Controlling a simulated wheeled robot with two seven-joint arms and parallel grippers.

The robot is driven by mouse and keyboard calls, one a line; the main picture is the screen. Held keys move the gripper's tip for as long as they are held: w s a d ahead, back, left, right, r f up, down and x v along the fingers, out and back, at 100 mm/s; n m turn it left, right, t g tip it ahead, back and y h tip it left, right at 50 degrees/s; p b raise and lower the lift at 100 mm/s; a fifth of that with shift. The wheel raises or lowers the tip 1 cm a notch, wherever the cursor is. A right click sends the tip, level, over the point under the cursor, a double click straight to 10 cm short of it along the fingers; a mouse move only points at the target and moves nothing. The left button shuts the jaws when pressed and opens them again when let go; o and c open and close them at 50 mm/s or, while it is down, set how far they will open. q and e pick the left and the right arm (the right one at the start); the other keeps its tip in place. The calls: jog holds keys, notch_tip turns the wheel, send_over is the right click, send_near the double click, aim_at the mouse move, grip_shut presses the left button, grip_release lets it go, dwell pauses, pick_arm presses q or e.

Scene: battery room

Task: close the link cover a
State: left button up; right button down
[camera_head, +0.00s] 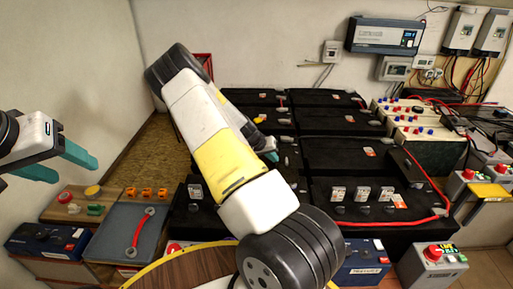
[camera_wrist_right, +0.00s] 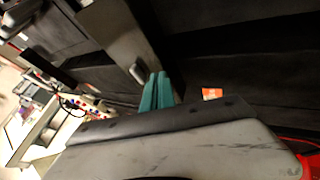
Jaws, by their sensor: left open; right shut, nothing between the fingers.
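My left gripper (camera_head: 74,170) is open and empty at the left, in front of the wall. My right arm reaches across the middle of the head view over the black battery bank and hides part of it. Only a teal fingertip of my right gripper (camera_head: 270,156) shows there. In the right wrist view, the right gripper (camera_wrist_right: 157,76) is shut and empty. Its tips are close to a small pale oval piece (camera_wrist_right: 138,73) at the end of a grey strip (camera_wrist_right: 112,32). I cannot tell whether they touch, or whether this strip is link cover a.
Black batteries (camera_head: 340,153) fill the middle. White batteries (camera_head: 420,113) and red cables lie at right. An inverter (camera_head: 385,35) hangs on the wall.

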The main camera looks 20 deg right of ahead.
jog(key=s+a+r+n+t+y, duration=0.1)
jog(key=s+a+r+y, duration=0.4)
jog(key=a+r, duration=0.65)
jog(key=s+a+r+n+t+y, duration=0.1)
jog(key=s+a+r+y, duration=0.2)
jog(key=s+a+r, duration=0.7)
jog(key=s+a+r+n+t+y, duration=0.1)
jog(key=s+a+r+n, duration=0.4)
jog(key=s+r, duration=0.8)
jog(key=shift+a+r+t, duration=0.8)
jog(key=shift+a+r, duration=0.05)
jog(key=shift+r, duration=0.05)
